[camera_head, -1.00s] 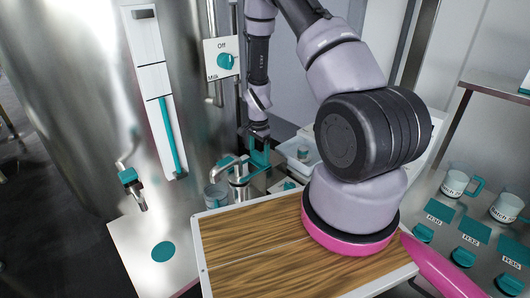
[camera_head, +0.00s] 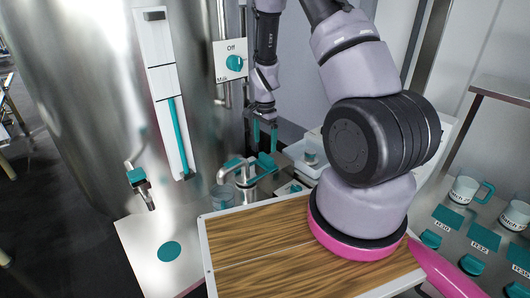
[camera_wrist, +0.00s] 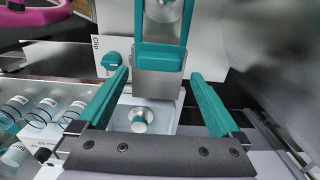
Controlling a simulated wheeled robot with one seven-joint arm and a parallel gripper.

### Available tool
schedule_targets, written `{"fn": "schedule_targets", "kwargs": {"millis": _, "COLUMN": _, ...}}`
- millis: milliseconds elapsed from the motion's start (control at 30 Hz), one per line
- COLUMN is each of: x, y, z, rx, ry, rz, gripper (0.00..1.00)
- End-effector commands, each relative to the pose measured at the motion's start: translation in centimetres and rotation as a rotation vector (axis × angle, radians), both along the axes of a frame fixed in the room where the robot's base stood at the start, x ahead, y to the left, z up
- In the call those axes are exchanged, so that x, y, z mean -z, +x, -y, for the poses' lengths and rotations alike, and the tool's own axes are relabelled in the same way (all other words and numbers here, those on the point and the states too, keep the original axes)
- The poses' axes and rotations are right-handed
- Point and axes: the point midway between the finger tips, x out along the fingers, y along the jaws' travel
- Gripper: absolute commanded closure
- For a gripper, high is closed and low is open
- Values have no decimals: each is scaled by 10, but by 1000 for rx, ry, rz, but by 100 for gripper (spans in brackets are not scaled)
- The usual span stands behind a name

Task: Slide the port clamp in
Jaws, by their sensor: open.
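A teal piece (camera_head: 265,163), which looks like the port clamp, sits on the metal fitting (camera_head: 246,176) beside the tank, at its right end in the head view. In the wrist view a teal block (camera_wrist: 160,57) on a metal plate (camera_wrist: 157,82) shows beyond my fingers; it seems to be this same part. My gripper (camera_head: 265,136) points down just above the teal piece, apart from it. In the wrist view my teal fingers (camera_wrist: 160,100) are wide apart with nothing held between them. How far the clamp is seated cannot be told.
A tank (camera_head: 90,100) stands left, with a tap (camera_head: 138,180). A Milk knob (camera_head: 235,63) reads Off. A wooden board (camera_head: 265,235) lies in front. A white container (camera_head: 306,160) stands right of the fitting. Labelled cups (camera_head: 465,190) stand at the right.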

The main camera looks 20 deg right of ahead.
Motion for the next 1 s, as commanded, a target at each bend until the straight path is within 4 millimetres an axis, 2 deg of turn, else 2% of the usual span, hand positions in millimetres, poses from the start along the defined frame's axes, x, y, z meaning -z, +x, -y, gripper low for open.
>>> {"fn": "schedule_targets", "kwargs": {"millis": 100, "x": -19, "y": 0, "z": 0, "rx": -1, "ry": 0, "rz": 1, "gripper": 0}}
{"fn": "schedule_targets", "kwargs": {"millis": 233, "x": -30, "y": 0, "z": -1, "rx": -1, "ry": 0, "rz": 0, "gripper": 0}}
{"fn": "schedule_targets", "kwargs": {"millis": 767, "x": -35, "y": 0, "z": -1, "rx": -3, "ry": 2, "rz": 2, "gripper": 0}}
{"fn": "schedule_targets", "kwargs": {"millis": 867, "x": -53, "y": 2, "z": -2, "rx": -21, "ry": 10, "rz": 23, "gripper": 0}}
{"fn": "schedule_targets", "kwargs": {"millis": 967, "x": -86, "y": 1, "z": -4, "rx": -57, "ry": 27, "rz": 58, "gripper": 0}}
{"fn": "schedule_targets", "kwargs": {"millis": 1000, "x": -103, "y": 0, "z": -5, "rx": -78, "ry": 34, "rz": 78, "gripper": 0}}
